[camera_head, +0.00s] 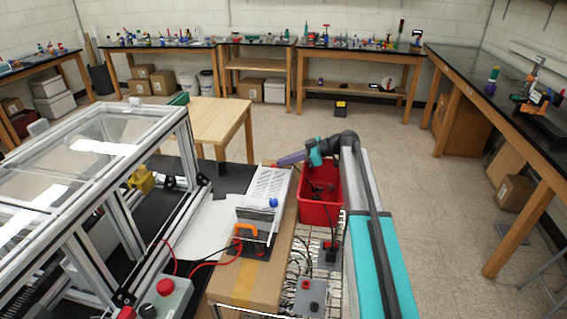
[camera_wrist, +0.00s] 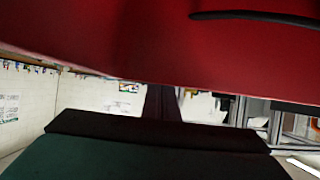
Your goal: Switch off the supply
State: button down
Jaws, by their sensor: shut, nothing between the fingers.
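My gripper (camera_head: 282,160) is at the end of the arm in the head view, shut and empty, above and left of a red bin. I cannot tell for sure which unit is the supply. A grey box with a red push button (camera_head: 172,294) stands at the lower left. Switch positions are too small to read.
The red bin (camera_head: 322,212) stands beside the arm; a red surface (camera_wrist: 150,40) fills the upper wrist view. An aluminium-framed enclosure (camera_head: 105,195) is at left.

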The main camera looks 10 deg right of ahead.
jog(key=shift+r, duration=0.6)
jog(key=shift+r, duration=0.2)
jog(key=shift+a+r+b, duration=0.1)
jog(key=shift+r+b, duration=0.25)
jog(key=shift+r, duration=1.55)
jog(key=d+f+b+v, duration=0.1)
jog(key=f+b+v, duration=0.1)
jog(key=v, duration=0.8)
jog(key=shift+b, duration=0.85)
jog(key=shift+s+f, duration=0.15)
jog(key=shift+s, duration=0.1)
